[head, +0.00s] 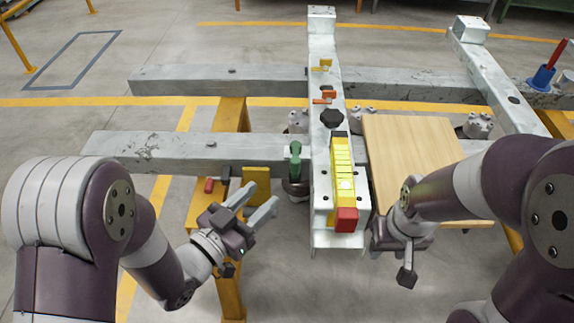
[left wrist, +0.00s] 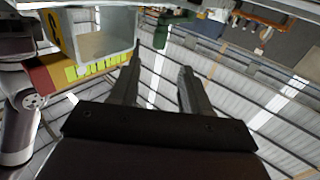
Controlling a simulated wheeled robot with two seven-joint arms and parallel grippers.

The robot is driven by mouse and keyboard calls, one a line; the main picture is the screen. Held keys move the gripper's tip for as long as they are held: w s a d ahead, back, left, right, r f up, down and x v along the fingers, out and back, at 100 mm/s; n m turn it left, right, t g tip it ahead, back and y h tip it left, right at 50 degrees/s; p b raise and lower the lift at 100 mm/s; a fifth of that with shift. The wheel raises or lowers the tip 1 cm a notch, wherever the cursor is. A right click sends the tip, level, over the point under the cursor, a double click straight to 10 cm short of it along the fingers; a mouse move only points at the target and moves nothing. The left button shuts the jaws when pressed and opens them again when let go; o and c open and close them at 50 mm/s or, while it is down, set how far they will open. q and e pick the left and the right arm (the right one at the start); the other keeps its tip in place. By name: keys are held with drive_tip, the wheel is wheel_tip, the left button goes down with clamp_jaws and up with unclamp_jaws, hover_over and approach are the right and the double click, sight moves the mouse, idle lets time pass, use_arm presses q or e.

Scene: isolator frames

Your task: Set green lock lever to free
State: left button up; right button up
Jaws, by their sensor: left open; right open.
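The green lock lever (head: 295,158) stands roughly upright on a dark round base, just left of the front end of the central grey beam (head: 322,60). My left gripper (head: 262,198) is open and empty, below and left of the lever and apart from it. In the left wrist view, the open fingers (left wrist: 160,65) point toward a dark green part (left wrist: 161,36), which looks like the lever. My right gripper (head: 406,262) is open, hanging right of the central beam, away from the lever; its fingers are hard to make out.
The central beam carries a yellow strip (head: 343,168) with a red end (head: 347,219), a black knob (head: 332,119) and small orange and yellow levers. A yellow plate (head: 257,184) and a red-tipped part (head: 209,185) sit left of the green lever. A wooden board (head: 415,150) lies right.

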sight(291, 167)
use_arm(q)
drive_tip(key=b+x, duration=0.1)
drive_tip(key=x, duration=1.1)
clamp_jaws()
